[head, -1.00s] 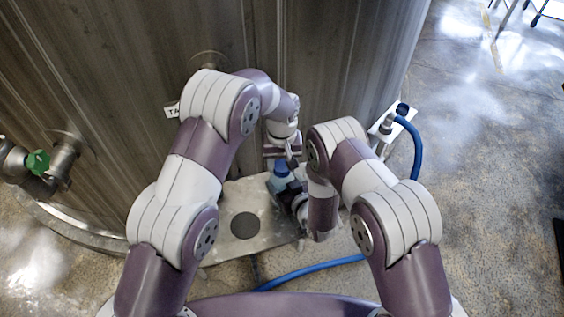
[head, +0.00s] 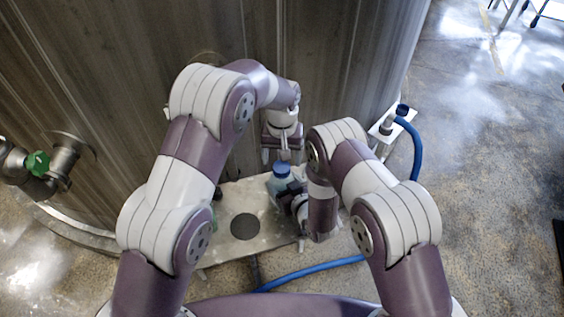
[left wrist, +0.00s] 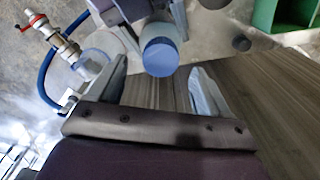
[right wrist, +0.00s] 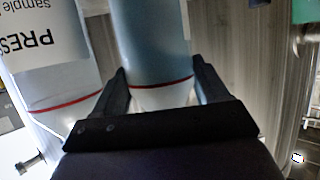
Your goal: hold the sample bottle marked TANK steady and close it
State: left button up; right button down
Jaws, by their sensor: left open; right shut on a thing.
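The sample bottle (head: 281,181) stands upright with a blue cap on its top. The cap (left wrist: 161,57) shows from above in the left wrist view. My right gripper (right wrist: 160,88) is shut on the bottle's body, which shows bluish with a red line in the right wrist view. No TANK marking is readable on it. My left gripper (head: 283,160) is open and empty above the cap. In the left wrist view its fingers (left wrist: 158,85) are spread apart, with the cap beyond them, clear of both. Whether the cap is tight cannot be told.
A second bottle (right wrist: 45,70) with an upside-down label reading PRESS stands beside the held one. A metal plate (head: 225,250) with a dark round patch lies underneath. The large metal tank wall (head: 330,70) rises behind. A blue hose (head: 310,269) crosses the floor; a green bin (left wrist: 290,14) is nearby.

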pick_arm(q)
jog(key=shift+r, duration=1.95)
pick_arm(e)
grip_release()
pick_arm(q)
jog(key=shift+f+b, duration=0.45)
pick_arm(e)
jog(key=v, duration=1.2)
jog(key=shift+s+d, duration=0.2)
jog(key=shift+s, duration=0.1)
